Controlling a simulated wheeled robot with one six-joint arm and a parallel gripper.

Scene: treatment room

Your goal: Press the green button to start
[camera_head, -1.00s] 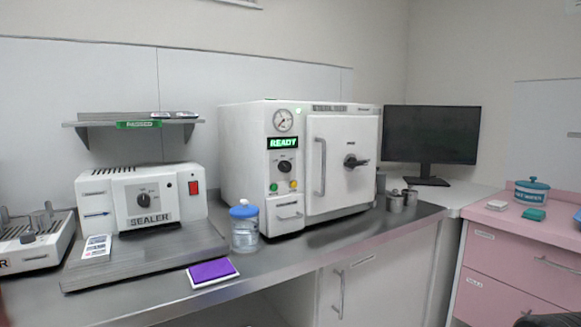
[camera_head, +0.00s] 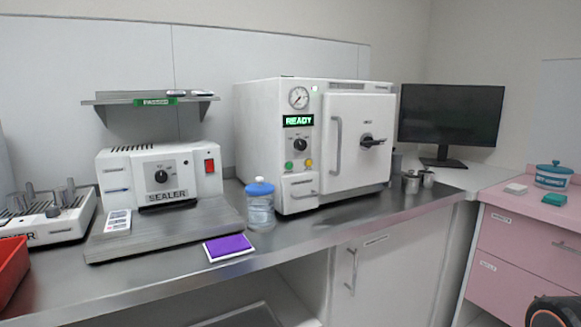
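The green button (camera_head: 289,166) is a small round button low on the control panel of the white sterilizer (camera_head: 262,135). A yellow button (camera_head: 309,163) sits just right of it, below a black dial (camera_head: 300,145). The green display (camera_head: 298,121) reads READY. The sterilizer door (camera_head: 350,145) is shut. My gripper is not in view; only a dark and orange part, too cropped to identify, shows at the bottom right corner.
A water bottle with a blue cap (camera_head: 260,207) stands just left of the sterilizer's front. A purple pad (camera_head: 229,246) lies near the counter edge. The sealer (camera_head: 160,180) is at left, a red tray (camera_head: 10,268) at far left. Metal cups (camera_head: 411,184) stand right of the sterilizer.

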